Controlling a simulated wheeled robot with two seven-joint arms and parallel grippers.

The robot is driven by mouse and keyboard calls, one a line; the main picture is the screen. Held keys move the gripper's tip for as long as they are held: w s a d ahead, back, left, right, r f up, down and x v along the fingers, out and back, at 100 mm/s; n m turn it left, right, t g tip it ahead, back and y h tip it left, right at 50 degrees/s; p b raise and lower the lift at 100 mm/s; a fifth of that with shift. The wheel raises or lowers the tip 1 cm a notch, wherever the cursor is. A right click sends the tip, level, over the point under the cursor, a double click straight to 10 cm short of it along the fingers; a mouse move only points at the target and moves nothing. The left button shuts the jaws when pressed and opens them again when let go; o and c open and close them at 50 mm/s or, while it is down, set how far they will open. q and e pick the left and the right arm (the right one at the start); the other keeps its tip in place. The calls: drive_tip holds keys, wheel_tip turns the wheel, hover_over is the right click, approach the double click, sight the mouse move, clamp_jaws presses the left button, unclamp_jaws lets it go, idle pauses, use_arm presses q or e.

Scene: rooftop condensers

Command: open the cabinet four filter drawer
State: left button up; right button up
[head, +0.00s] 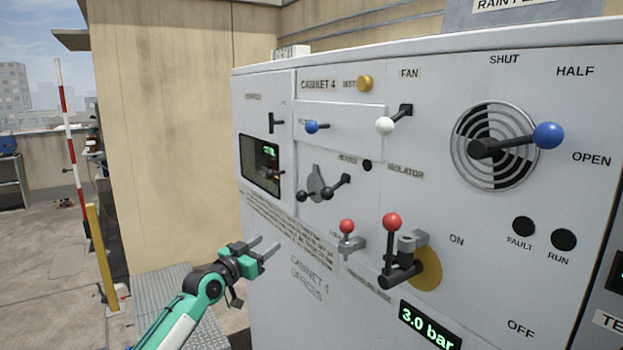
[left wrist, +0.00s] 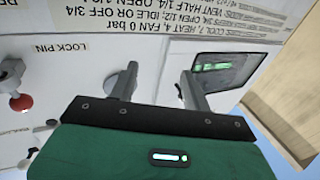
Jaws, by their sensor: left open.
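Cabinet 4 (head: 318,262) is a pale grey cabinet with a front full of controls. A flat panel that looks like a drawer front (head: 345,143) sits below the CABINET 4 label. It appears flush with the cabinet face and has a blue knob (head: 312,127) on its left; its small label is unreadable. A red-knobbed pin (head: 346,227) is below it; in the left wrist view a red knob (left wrist: 20,102) shows near the words LOCK PIN. My left gripper (head: 268,248) is open and empty, in front of the lower left of the cabinet. My right gripper is out of view.
A beige wall (head: 170,150) stands behind; open floor lies left.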

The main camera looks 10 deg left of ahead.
use_arm(q)
drive_tip(key=s+d+r+m+h, duration=0.1)
drive_tip(key=s+r+m+h, duration=0.1)
drive_tip(key=r, duration=0.6)
drive_tip(key=s+d+r+m+h, duration=0.1)
drive_tip(key=s+d+r+h, duration=0.1)
drive_tip(key=r, duration=0.7)
drive_tip(key=m+h, duration=0.3)
approach(306, 129)
drive_tip(key=p+x, duration=0.7)
drive_tip(key=x, duration=0.3)
drive_tip(key=shift+d+r, duration=0.1)
drive_tip(key=shift+d, duration=0.05)
drive_tip(key=shift+w+d, duration=0.4)
drive_tip(key=shift+w, duration=0.2)
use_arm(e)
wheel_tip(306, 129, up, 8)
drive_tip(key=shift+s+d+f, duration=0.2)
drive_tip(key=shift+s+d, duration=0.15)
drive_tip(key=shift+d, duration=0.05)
use_arm(q)
drive_tip(key=shift+c, duration=0.5)
clamp_jaws()
drive_tip(key=shift+a, duration=0.1)
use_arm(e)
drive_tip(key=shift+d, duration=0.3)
